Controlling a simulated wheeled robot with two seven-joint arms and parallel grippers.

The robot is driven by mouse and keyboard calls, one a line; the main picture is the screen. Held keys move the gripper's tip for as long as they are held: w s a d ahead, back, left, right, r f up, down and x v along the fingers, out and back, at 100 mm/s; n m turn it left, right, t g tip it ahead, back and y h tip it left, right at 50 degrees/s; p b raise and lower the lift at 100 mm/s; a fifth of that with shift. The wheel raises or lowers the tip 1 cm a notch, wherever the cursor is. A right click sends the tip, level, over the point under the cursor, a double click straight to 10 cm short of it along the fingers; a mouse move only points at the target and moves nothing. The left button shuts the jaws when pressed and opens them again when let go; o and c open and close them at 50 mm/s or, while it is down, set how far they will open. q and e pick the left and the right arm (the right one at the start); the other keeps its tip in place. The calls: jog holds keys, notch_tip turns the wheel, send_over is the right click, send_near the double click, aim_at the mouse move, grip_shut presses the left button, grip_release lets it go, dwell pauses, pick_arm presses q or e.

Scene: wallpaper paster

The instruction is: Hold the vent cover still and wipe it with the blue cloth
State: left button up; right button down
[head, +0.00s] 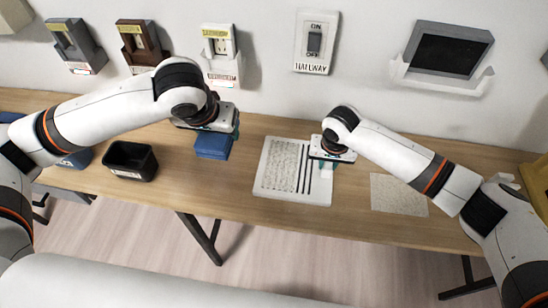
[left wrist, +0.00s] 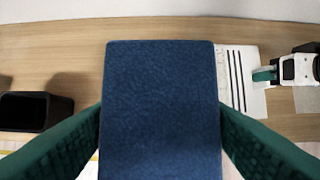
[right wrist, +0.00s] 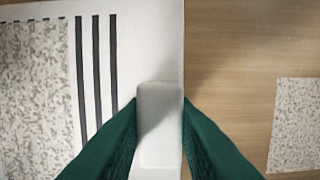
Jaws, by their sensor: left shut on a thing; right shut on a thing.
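The vent cover (head: 268,188) is a white plate with dark slots, lying on the table; a grey speckled patch covers its left part. My right gripper (head: 327,163) is shut on a white raised tab (right wrist: 160,125) at the plate's right edge. The blue cloth (head: 213,146) is a thick blue block. My left gripper (left wrist: 160,125) is shut on it and holds it to the left of the vent cover, apart from it. In the left wrist view the cloth hides part of the plate.
A black open bin (head: 131,160) stands on the left of the table. A loose speckled sheet (head: 398,194) lies to the right. The wall holds a hallway switch (head: 315,42), a dark framed panel (head: 444,50) and several boxes.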

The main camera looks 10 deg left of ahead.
pick_arm(q)
jog(key=shift+o, duration=0.5)
pick_arm(e)
jog(key=shift+f, duration=0.1)
pick_arm(q)
jog(key=shift+c, duration=1)
pick_arm(e)
jog(key=shift+s, duration=0.1)
pick_arm(q)
jog(key=shift+d+f+m, duration=0.35)
jog(key=shift+f+m, duration=0.05)
jog(key=shift+m, duration=0.1)
pick_arm(e)
jog(key=shift+f, duration=0.1)
pick_arm(q)
jog(key=d+f+m+g+h, duration=0.4)
jog(key=d+f+m, duration=0.4)
jog(key=d+m, duration=0.4)
jog(key=m, duration=0.5)
jog(key=shift+w+f+h, duration=0.15)
jog(key=shift+f+h, duration=0.1)
jog(key=shift+h, duration=0.05)
jog(key=shift+f, duration=3.25)
pick_arm(e)
jog(key=shift+s, duration=0.1)
